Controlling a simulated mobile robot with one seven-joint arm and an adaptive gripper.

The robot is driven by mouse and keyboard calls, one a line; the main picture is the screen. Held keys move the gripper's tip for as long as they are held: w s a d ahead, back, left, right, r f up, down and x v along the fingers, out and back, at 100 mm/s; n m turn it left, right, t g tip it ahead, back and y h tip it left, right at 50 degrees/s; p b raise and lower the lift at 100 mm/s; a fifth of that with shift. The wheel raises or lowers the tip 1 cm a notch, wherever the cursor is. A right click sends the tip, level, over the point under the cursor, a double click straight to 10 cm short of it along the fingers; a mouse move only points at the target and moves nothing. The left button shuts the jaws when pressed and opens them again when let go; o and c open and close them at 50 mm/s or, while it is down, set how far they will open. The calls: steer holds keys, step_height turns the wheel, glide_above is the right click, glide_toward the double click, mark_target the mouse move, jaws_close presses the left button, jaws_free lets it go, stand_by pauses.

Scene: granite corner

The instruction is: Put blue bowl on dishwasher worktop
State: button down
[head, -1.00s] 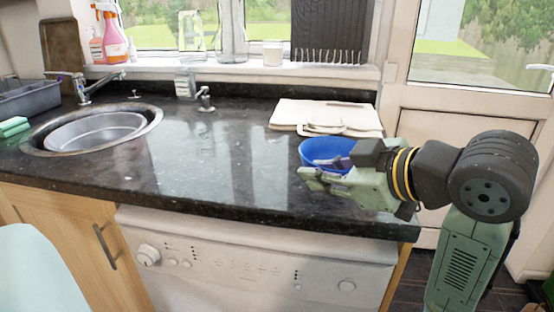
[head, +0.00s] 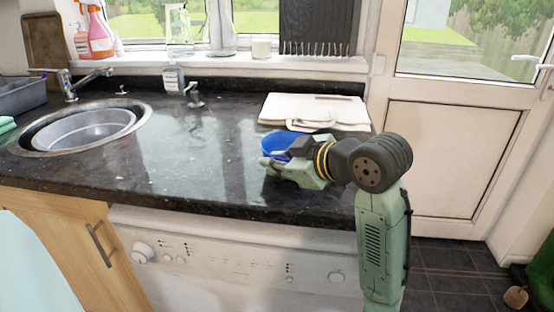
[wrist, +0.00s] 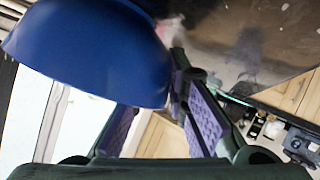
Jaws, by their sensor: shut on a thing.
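The blue bowl (head: 281,142) is over the right part of the dark worktop (head: 190,165), above the white dishwasher (head: 235,262). My gripper (head: 274,166) reaches it from the right and is shut on its near side. In the wrist view the bowl (wrist: 95,50) fills the upper left, with its edge by the purple-padded fingers (wrist: 162,120). I cannot tell whether the bowl's base touches the worktop; the gripper hides part of it.
A round sink (head: 30,140) with a tap (head: 85,80) is at the left. The middle of the worktop is clear.

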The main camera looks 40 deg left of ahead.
steer(key=c, duration=1.6)
jaws_free()
steer(key=shift+d, duration=0.1)
